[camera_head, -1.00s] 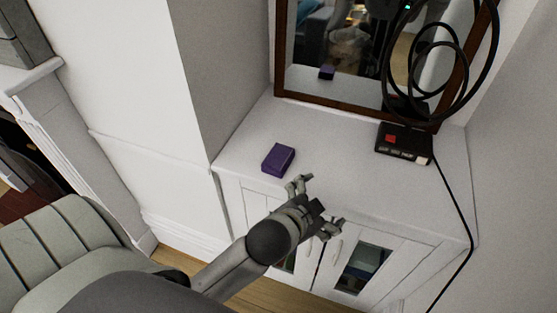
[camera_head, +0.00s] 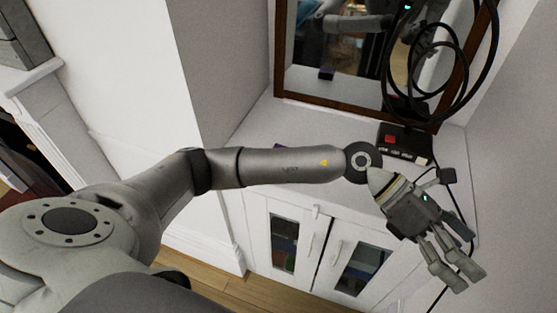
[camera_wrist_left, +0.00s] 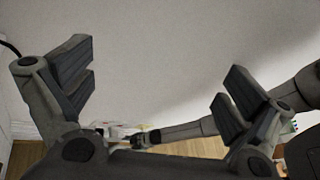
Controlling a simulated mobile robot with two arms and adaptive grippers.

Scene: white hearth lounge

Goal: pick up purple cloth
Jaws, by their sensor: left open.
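The purple cloth (camera_head: 279,146) is a small dark purple block-like bundle on the white cabinet top; my left arm hides nearly all of it, and only a sliver shows above the forearm. Its reflection shows in the mirror. My left gripper (camera_head: 458,228) is open and empty, beyond the cabinet's right front part, well to the right of the cloth. In the left wrist view the open fingers (camera_wrist_left: 158,85) have a plain pale surface between them and no cloth. A distant arm, seemingly my right, crosses low in that view; its gripper is too small to read.
The white cabinet (camera_head: 300,220) has glass-panelled doors. A framed mirror (camera_head: 335,85) stands at its back. A black box with a red button (camera_head: 392,140) and looped black cable (camera_head: 455,50) is at the right. A wall stands left of the cabinet.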

